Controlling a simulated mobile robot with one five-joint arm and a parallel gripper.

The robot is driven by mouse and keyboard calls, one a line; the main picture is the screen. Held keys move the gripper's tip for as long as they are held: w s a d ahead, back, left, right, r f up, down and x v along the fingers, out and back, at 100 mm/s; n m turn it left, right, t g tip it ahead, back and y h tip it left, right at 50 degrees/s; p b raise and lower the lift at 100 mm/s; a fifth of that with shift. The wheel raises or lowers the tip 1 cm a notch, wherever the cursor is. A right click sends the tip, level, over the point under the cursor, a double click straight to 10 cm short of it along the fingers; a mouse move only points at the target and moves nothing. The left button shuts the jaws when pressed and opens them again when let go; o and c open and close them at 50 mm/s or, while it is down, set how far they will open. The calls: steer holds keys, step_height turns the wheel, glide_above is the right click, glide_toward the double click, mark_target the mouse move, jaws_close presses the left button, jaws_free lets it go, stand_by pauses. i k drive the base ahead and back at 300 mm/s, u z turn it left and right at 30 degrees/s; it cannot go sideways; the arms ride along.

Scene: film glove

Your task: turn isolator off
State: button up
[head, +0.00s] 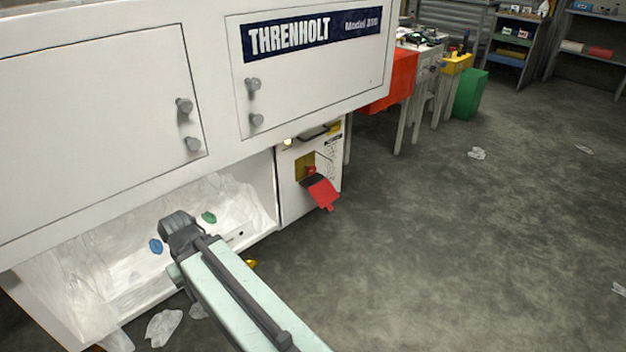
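The isolator looks to be the small red switch (311,170) on a yellow plate, set in the white panel (292,205) at the lower right of the machine. A red flap (323,192) hangs out below it, and the switch's exact position is too small to read. My gripper (178,226) is at the lower left, in front of the machine's open bay and well left of the isolator. Its fingers are dark and seen from behind, so I cannot tell whether they are apart. Nothing is visibly held.
The white Threnholt machine (120,60) fills the left, with knobbed doors. Its lower bay (235,190) is lined with clear film and holds a blue and a green piece. A dark handle (312,133) sits above the isolator. Open floor (450,240) lies to the right, with film scraps.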

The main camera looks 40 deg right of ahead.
mark_target(311, 170)
steer(key=k, duration=1.15)
steer(key=z, duration=0.45)
steer(key=i, duration=1.75)
steer(key=u, duration=0.55)
steer(key=i, duration=0.9)
steer(key=z, duration=0.1)
